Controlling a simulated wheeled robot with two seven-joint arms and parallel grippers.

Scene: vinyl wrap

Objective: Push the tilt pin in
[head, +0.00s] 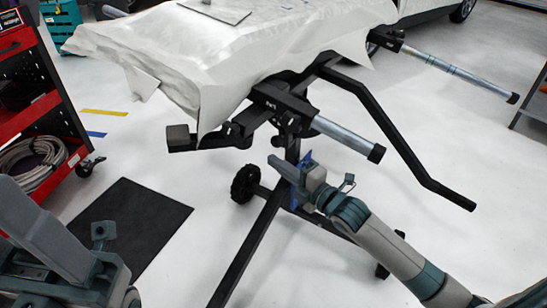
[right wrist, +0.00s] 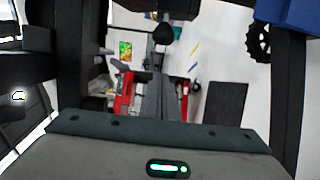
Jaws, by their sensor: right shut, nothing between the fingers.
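A black stand (head: 294,148) carries a panel wrapped in white vinyl (head: 250,45). A black mount (head: 283,102) joins its tilting top to the post. I cannot tell the tilt pin for certain; a round black knob (right wrist: 164,33) beyond my fingertips in the right wrist view may be it. My right gripper (head: 284,168) is shut and empty beside the stand's post, below the mount. Its closed fingers also show in the right wrist view (right wrist: 162,78), with a visible gap to the knob. My left gripper (head: 40,225) is partly in view at lower left, away from the stand.
Silver tubes (head: 343,134) with black end caps and a bent black bar (head: 400,150) stick out right of the mount. A wheel (head: 245,184) and legs stand below. A red tool cart (head: 35,105) and a dark mat (head: 130,225) are at left. The floor at right is largely clear.

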